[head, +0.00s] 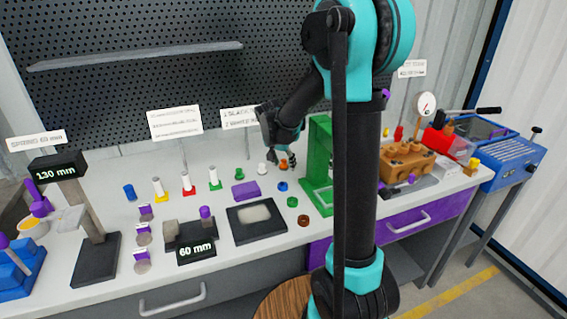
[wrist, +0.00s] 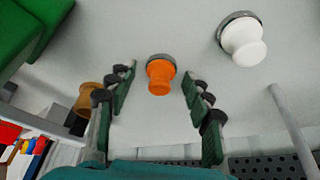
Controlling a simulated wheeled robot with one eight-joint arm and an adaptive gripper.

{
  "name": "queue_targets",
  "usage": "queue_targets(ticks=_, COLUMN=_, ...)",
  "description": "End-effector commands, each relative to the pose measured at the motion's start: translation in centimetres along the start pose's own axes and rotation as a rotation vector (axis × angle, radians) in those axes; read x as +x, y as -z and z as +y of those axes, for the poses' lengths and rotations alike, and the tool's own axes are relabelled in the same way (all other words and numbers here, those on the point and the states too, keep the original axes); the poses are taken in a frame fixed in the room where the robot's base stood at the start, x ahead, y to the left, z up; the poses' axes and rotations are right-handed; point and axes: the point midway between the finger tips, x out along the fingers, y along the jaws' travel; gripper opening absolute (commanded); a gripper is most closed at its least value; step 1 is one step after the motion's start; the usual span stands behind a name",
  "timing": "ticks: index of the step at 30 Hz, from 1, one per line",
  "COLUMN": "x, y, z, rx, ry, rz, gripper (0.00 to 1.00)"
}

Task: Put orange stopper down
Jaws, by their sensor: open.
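The orange stopper (wrist: 160,77) stands on the bench between the two fingers of my gripper (wrist: 159,84) in the wrist view. Clear gaps show on both sides, so the fingers do not touch it. In the head view the orange stopper (head: 283,166) is small, just below my gripper (head: 284,158), which reaches down to the white bench top (head: 265,205). My gripper is open and holds nothing.
A white stopper (wrist: 244,42) stands to the right in the wrist view. A brown stopper (wrist: 89,98) is just outside the left finger. A green stand (head: 319,160) rises close to my gripper's right in the head view. A purple block (head: 245,191) lies left.

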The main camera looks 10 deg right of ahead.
Motion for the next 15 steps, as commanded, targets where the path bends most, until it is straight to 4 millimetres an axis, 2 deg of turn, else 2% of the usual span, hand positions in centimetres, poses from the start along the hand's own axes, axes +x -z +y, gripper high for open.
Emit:
queue_targets(ticks=5, x=-0.9, y=0.1, z=0.0, rx=-0.001, ry=0.000, rz=0.000, gripper=0.51)
queue_targets(ticks=8, x=-2.3, y=0.1, z=0.0, rx=0.000, ry=0.000, rz=0.000, gripper=0.51)
queue_targets(ticks=15, x=-7.3, y=0.1, z=0.0, rx=-0.001, ry=0.000, rz=0.000, gripper=0.51)
